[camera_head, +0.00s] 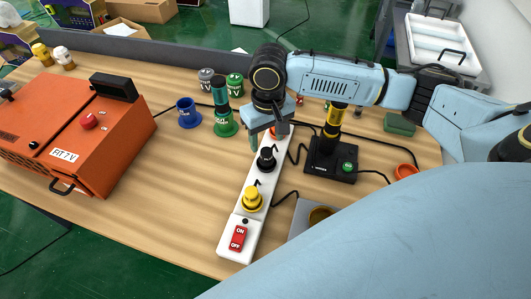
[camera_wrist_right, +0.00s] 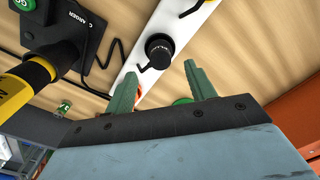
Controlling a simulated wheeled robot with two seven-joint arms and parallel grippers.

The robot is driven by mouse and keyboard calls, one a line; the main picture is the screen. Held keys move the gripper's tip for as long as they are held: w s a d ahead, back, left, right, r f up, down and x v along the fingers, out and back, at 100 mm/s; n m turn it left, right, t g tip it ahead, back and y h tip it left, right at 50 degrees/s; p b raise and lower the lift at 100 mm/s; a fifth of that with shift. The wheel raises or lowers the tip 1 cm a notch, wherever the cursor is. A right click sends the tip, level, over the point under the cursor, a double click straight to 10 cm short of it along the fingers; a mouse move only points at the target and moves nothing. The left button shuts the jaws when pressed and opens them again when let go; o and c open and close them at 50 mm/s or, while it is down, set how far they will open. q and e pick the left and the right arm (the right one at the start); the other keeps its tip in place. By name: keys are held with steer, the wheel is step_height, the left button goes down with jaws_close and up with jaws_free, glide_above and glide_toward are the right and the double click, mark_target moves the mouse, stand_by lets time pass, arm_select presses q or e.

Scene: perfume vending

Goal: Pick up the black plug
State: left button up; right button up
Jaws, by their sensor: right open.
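The black plug (camera_head: 265,157) stands in a white power strip (camera_head: 228,245) on the wooden table, between a yellow plug (camera_head: 252,200) and an orange-red part (camera_head: 279,131) at the far end. It also shows in the right wrist view (camera_wrist_right: 159,48) as a round black cap. My right gripper (camera_head: 268,139) is just beyond the black plug in the head view. In the right wrist view its two green fingers (camera_wrist_right: 160,70) are spread apart and empty, with the plug a little ahead of the gap between the tips. My left gripper is not in view.
A black charger base (camera_head: 330,165) with a yellow-black tool stands right of the strip, with black cables around. Green (camera_head: 226,125) and blue (camera_head: 188,113) cups stand behind left. An orange box (camera_head: 75,135) is at the left. The table left of the strip is clear.

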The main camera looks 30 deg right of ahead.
mark_target(267, 151)
steer(key=shift+f, duration=2.8)
steer(key=shift+c, duration=0.3)
steer(key=c, duration=1.1)
step_height(267, 151, up, 10)
steer(key=shift+r+p, duration=0.1)
steer(key=shift+p, duration=0.2)
steer(key=o, duration=0.5)
steer(key=c, duration=0.5)
